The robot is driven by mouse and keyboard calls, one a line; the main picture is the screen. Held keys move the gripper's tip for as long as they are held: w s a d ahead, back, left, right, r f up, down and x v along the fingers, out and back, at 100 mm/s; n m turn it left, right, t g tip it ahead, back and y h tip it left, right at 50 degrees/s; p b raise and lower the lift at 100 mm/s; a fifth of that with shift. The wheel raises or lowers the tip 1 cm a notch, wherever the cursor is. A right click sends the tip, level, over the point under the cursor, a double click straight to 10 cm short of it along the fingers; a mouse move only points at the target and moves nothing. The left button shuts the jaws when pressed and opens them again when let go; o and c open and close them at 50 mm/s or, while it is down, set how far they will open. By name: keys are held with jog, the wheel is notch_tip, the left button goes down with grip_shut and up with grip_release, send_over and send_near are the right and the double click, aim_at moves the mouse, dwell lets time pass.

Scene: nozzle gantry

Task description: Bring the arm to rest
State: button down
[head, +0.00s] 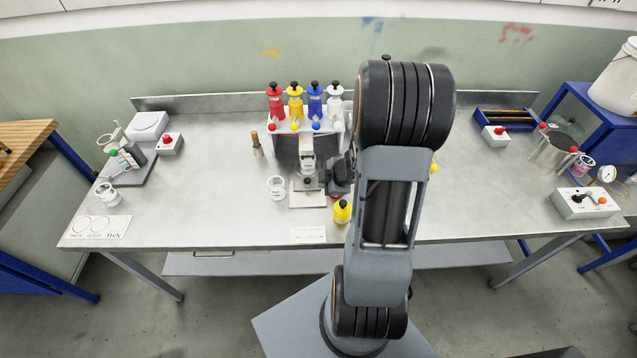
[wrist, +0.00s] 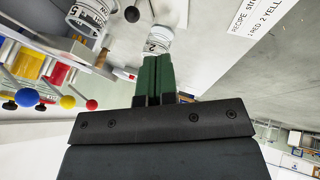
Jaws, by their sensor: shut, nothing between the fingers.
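My arm (head: 385,200) rises in the middle of the head view and covers the right part of the gantry. My gripper shows in the wrist view with its two green fingers (wrist: 157,78) together and nothing between them. In the head view the hand is mostly hidden beside the arm, close to the gantry's right side. In the wrist view a white numbered cup (wrist: 158,40) appears just past the fingertips; whether they touch it I cannot tell. Another white numbered cup (wrist: 88,15) is at the upper left.
The gantry carries red (head: 275,100), yellow (head: 295,102), blue (head: 314,100) and white (head: 335,102) bottles. One white cup (head: 307,163) stands under it, another (head: 276,186) to its left.

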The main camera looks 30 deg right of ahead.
jog(key=shift+v, duration=0.8)
jog(key=s+d+m+g+h, duration=0.1)
jog(key=s+d+m+h, duration=0.1)
jog(key=d+m+h, duration=0.45)
notch_tip(320, 180, up, 5)
jog(key=s+m+g+h, duration=0.1)
jog(key=s+m+g, duration=0.1)
jog(key=s+m, duration=0.15)
jog(key=s+a+r+m+y+b, duration=0.1)
jog(key=a+r, duration=0.2)
jog(key=a, duration=0.4)
jog(key=s+a+r+m+t+y+b, duration=0.1)
jog(key=a+r+y, duration=0.1)
jog(key=a+r, duration=0.2)
jog(key=s+a+r+m+y+b, duration=0.1)
jog(key=a+r, duration=0.3)
jog(key=a, duration=0.5)
jog(key=shift+s+a+r+m+y, duration=0.2)
jog(key=shift+s+a+m+y, duration=0.15)
jog(key=shift+s+y, duration=0.2)
